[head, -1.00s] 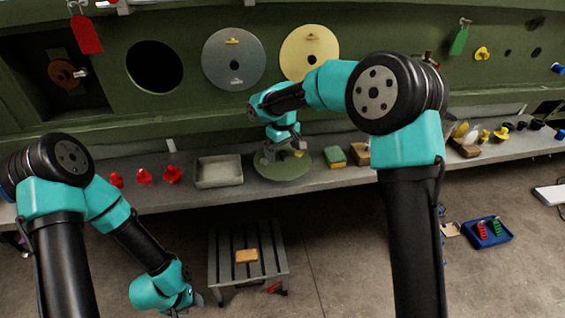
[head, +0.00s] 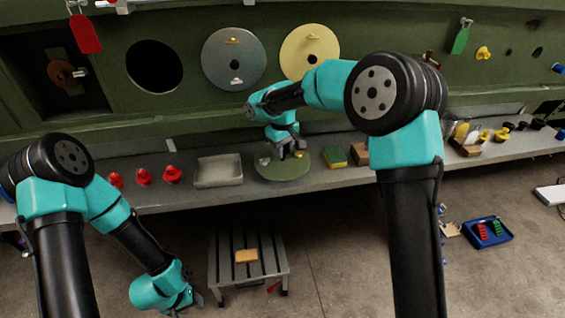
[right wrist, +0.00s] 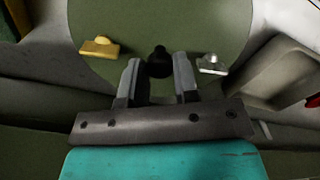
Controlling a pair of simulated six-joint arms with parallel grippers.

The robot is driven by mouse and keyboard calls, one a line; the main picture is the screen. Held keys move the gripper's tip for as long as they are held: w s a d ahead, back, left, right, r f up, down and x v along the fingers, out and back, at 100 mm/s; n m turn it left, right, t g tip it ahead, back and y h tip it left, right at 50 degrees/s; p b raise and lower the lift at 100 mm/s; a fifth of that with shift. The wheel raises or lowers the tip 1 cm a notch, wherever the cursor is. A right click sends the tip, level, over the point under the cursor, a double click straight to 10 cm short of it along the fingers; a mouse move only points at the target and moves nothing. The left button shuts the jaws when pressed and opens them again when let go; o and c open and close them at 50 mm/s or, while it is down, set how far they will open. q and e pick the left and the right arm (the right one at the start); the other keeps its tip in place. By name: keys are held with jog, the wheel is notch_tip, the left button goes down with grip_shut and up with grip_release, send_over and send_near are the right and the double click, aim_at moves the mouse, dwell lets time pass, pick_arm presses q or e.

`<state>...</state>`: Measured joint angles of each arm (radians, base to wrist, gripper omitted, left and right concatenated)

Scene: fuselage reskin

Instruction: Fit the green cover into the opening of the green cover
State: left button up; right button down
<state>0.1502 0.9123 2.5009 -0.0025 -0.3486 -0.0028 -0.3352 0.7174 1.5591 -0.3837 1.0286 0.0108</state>
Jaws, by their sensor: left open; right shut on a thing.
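The round green cover (head: 283,170) is at the shelf, between a grey tray and a sponge. It fills the upper middle of the right wrist view (right wrist: 200,22), with a black knob (right wrist: 159,62) at its middle and a yellow and a silvery fitting on either side. My right gripper (head: 290,152) is shut on the cover by this knob; its fingers also show in the right wrist view (right wrist: 158,78). I cannot tell whether the cover touches the shelf. A dark round opening (head: 154,66) is in the green fuselage wall. My left gripper (head: 190,303) is open, low at the left.
A grey disc (head: 234,68) and a cream disc (head: 308,60) sit on the wall right of the opening. The grey tray (head: 218,183), red pieces (head: 143,177) and green-yellow sponge (head: 334,155) flank the cover. A slatted stool (head: 229,270) stands below.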

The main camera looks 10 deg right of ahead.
jog(key=shift+r, duration=0.3)
jog(key=shift+w+r, duration=0.1)
jog(key=shift+r, duration=1.45)
